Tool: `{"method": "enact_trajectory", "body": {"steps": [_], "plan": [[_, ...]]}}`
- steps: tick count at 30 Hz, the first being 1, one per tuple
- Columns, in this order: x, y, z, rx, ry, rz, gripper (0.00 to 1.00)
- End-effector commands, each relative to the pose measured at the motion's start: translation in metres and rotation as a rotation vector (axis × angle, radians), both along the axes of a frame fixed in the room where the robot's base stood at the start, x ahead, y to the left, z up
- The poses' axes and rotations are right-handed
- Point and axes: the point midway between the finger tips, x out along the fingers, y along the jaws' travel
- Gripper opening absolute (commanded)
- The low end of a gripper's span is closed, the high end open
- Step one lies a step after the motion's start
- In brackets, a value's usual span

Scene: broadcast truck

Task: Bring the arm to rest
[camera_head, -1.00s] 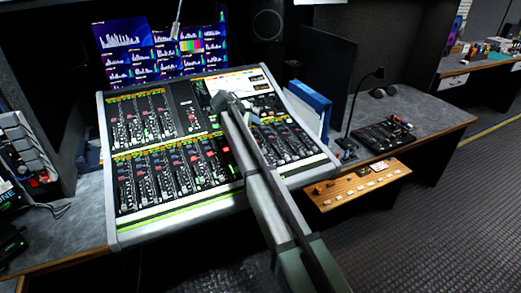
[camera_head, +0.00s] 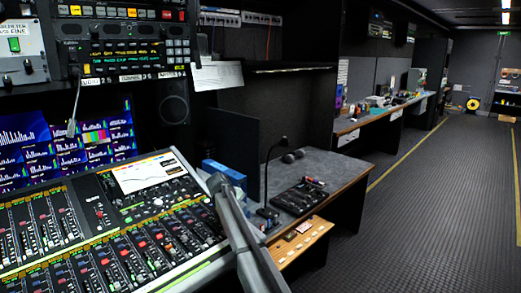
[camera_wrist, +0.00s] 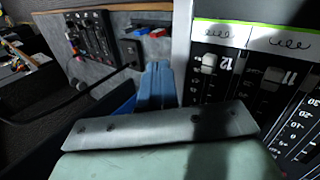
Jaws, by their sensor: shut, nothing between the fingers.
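My gripper (camera_head: 217,183) is at the end of my arm, which rises from the bottom of the head view. It is over the right side of the sloped mixing console (camera_head: 110,222), in front of a blue binder (camera_head: 232,172). I cannot tell the exact gap between gripper and console.
Monitors (camera_head: 60,145) stand behind the console. The aisle floor (camera_head: 440,190) at the right is clear.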

Motion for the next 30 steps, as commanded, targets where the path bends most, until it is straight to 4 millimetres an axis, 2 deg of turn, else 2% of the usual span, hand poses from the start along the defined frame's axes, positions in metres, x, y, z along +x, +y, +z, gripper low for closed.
{"method": "enact_trajectory", "body": {"steps": [1,5,6,8,9,12,20,24,30], "plan": [[0.001,-0.03,-0.006,0.03,-0.002,-0.06,0.0],[-0.003,-0.096,-0.03,0.11,-0.006,-0.216,0.0],[-0.008,-0.116,-0.044,0.134,-0.001,-0.264,0.0],[-0.021,-0.142,-0.069,0.166,0.013,-0.328,0.0],[-0.031,-0.154,-0.088,0.181,0.025,-0.361,0.0],[-0.056,-0.174,-0.131,0.206,0.058,-0.415,0.0],[-0.131,-0.201,-0.231,0.238,0.157,-0.493,0.0],[-0.178,-0.211,-0.28,0.25,0.213,-0.531,0.0],[-0.251,-0.225,-0.341,0.267,0.293,-0.592,0.0]]}}
